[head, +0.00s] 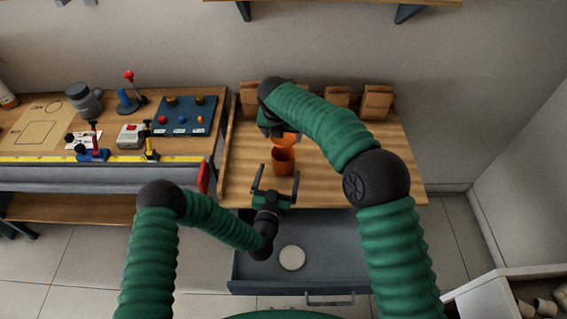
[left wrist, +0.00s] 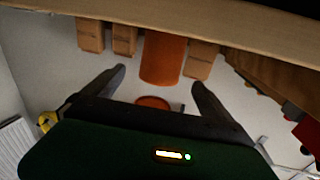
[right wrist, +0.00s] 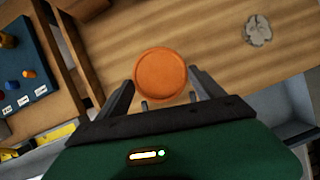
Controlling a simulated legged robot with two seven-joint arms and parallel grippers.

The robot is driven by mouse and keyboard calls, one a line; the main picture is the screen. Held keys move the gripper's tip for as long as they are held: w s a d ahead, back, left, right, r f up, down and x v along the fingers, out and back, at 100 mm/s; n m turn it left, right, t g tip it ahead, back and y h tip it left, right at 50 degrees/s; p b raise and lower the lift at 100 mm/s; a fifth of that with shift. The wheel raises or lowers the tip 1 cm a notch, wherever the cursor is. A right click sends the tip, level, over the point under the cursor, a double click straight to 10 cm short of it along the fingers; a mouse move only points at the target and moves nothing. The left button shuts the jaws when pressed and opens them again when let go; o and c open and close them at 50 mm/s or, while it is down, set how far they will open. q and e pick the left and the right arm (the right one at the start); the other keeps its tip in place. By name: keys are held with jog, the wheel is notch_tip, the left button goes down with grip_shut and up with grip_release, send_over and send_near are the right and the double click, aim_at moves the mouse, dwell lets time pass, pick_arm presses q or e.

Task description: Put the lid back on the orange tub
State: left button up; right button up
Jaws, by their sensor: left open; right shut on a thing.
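The orange tub (head: 283,164) stands upright and open on the wooden worktop. It shows upside down in the left wrist view (left wrist: 163,60). The orange round lid (right wrist: 160,75) is held flat between the fingers of my right gripper (right wrist: 161,88). In the head view the lid (head: 288,139) appears just behind the tub's rim; in the left wrist view (left wrist: 153,102) it is apart from the tub, a gap above it. My right arm partly hides it. My left gripper (head: 279,171) is open, its fingers pointing at the tub from the near side, empty.
The left bench has a blue button panel (head: 183,117) and clamps.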

pick_arm(q)
jog(key=w, duration=0.4)
jog(key=w+d, duration=0.1)
jog(key=w, duration=0.1)
jog(key=shift+w, duration=0.15)
pick_arm(e)
jog(key=shift+a, duration=0.15)
pick_arm(q)
jog(key=c, duration=0.3)
grip_shut()
pick_arm(e)
send_near(282, 152)
jog(key=shift+s+d+r, duration=0.15)
jog(key=shift+s+d, duration=0.2)
jog(key=shift+s, duration=0.3)
jog(key=shift+f, duration=0.9)
jog(key=shift+f, duration=0.6)
pick_arm(q)
jog(key=shift+r, duration=0.1)
pick_arm(e)
jog(key=shift+f, duration=0.25)
